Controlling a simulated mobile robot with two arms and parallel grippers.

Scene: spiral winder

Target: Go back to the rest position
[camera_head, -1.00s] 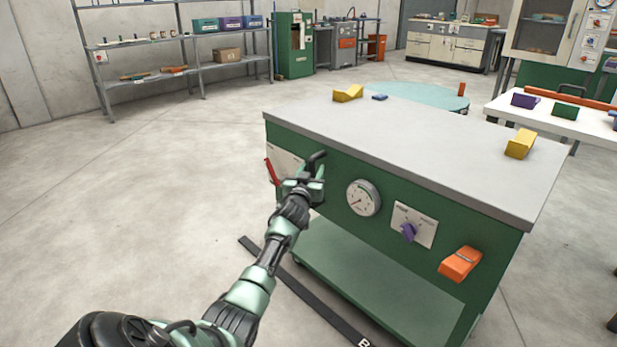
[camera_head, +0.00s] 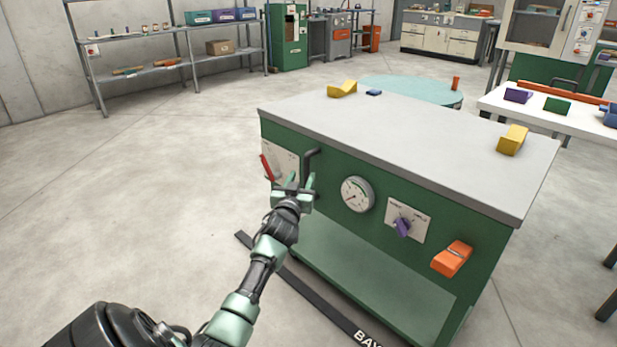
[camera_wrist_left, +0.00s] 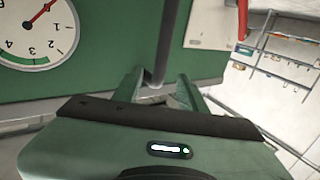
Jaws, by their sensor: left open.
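My left gripper (camera_head: 301,184) is open in front of the green workbench cabinet (camera_head: 400,175), close to a dark crank handle (camera_head: 310,158) on its front panel. In the left wrist view, the two fingers (camera_wrist_left: 160,82) point at the green panel, and the dark handle (camera_wrist_left: 163,45) shows beyond and between them. No object is held. I cannot tell whether a finger touches the handle. My right gripper is not in view.
The panel carries a red lever (camera_head: 267,167), a gauge (camera_head: 357,194), a purple knob (camera_head: 402,227) and an orange switch (camera_head: 452,259). Yellow blocks (camera_head: 513,139) lie on the grey top. The floor to the left is clear, up to a shelf rack (camera_head: 160,60).

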